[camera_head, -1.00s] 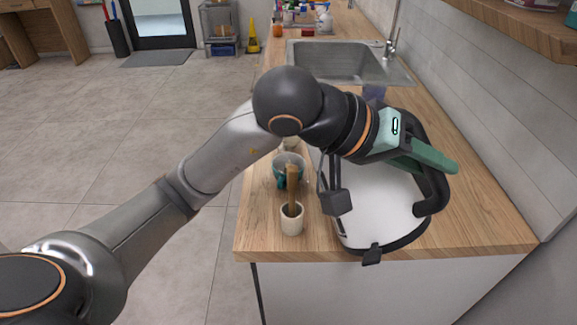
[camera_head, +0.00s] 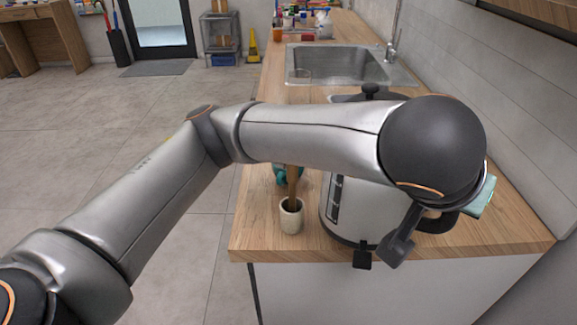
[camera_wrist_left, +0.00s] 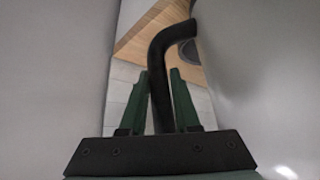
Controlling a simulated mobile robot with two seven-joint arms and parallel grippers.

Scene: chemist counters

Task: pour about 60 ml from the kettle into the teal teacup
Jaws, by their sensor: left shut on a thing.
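The kettle (camera_head: 346,212) is pale, with a black base band and a level strip. It is near the counter's front end in the head view, largely covered by my left arm. I cannot tell whether it touches the counter. My left gripper (camera_wrist_left: 160,78) is shut around the black kettle handle (camera_wrist_left: 160,58) in the left wrist view. The teal teacup (camera_head: 280,175) is left of the kettle, mostly hidden behind my arm and a wooden utensil. My right gripper is out of view.
A cream cup (camera_head: 291,217) holding a wooden utensil (camera_head: 292,185) stands in front of the teacup, close to the kettle. The sink (camera_head: 345,65) lies behind. The tiled wall (camera_head: 520,130) bounds the right side. The counter's left edge is close to the cups.

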